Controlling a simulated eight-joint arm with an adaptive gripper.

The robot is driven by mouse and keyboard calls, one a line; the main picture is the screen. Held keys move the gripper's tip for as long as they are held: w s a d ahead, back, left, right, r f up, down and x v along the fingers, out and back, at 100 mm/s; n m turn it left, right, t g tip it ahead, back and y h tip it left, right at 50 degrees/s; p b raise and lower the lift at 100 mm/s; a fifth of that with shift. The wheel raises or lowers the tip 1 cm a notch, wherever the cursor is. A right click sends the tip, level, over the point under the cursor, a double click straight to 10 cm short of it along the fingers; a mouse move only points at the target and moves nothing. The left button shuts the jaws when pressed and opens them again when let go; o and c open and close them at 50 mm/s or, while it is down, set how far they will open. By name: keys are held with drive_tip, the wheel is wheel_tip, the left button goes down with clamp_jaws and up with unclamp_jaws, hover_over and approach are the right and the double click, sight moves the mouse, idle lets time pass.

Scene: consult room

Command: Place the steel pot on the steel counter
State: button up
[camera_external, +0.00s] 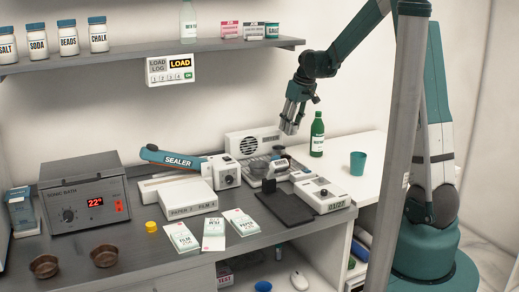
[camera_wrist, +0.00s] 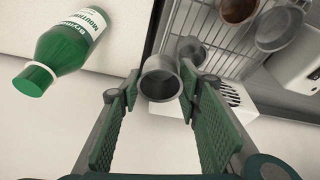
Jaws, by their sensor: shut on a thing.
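A small round steel pot (camera_wrist: 160,82) sits between the green pads of my gripper (camera_wrist: 158,92) in the wrist view, its open mouth showing. My gripper is shut on it. In the external view my gripper (camera_external: 291,122) hangs in the air above the rack area, left of the green bottle; the pot is hard to make out there. The grey steel counter (camera_external: 110,238) runs along the wall at left and centre, below my gripper's height.
A wire rack (camera_wrist: 205,22) holds a brown cup (camera_wrist: 238,9) and a grey pan (camera_wrist: 279,27). A green bottle (camera_external: 317,135) and teal cup (camera_external: 357,163) stand on the white table. Packets (camera_external: 213,234), brown bowls (camera_external: 104,255) and a sonic bath (camera_external: 84,190) occupy the counter.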

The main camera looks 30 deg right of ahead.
drive_tip(key=shift+w+n+b, duration=0.3)
drive_tip(key=shift+w+b, duration=0.2)
drive_tip(key=shift+w, duration=0.25)
drive_tip(key=s+a+m+p, duration=0.1)
drive_tip(key=s+a, duration=0.3)
drive_tip(key=a, duration=0.5)
drive_tip(key=s+a+f+m+p, duration=0.1)
drive_tip(key=s+a, duration=0.3)
drive_tip(key=a, duration=0.6)
drive_tip(key=s+a+p, duration=0.3)
drive_tip(key=s+a, duration=0.1)
drive_tip(key=a, duration=0.6)
drive_tip(key=shift+s+f+m+h, duration=0.2)
drive_tip(key=shift+m+h, duration=0.1)
drive_tip(key=shift+m, duration=0.1)
drive_tip(key=s+a, duration=0.2)
drive_tip(key=a, duration=0.4)
drive_tip(key=s+a, duration=0.2)
drive_tip(key=a, duration=0.4)
drive_tip(key=s+a, duration=0.3)
drive_tip(key=a, duration=0.3)
drive_tip(key=shift+a+f, duration=0.25)
drive_tip(key=s+a+p, duration=0.1)
drive_tip(key=s+a, duration=1.9)
drive_tip(key=a, duration=0.4)
drive_tip(key=shift+s+f+m, duration=0.2)
drive_tip(key=shift+s+m, duration=0.05)
drive_tip(key=shift+m, duration=0.05)
drive_tip(key=shift+f+b, duration=1.25)
drive_tip(key=shift+f, duration=1.9)
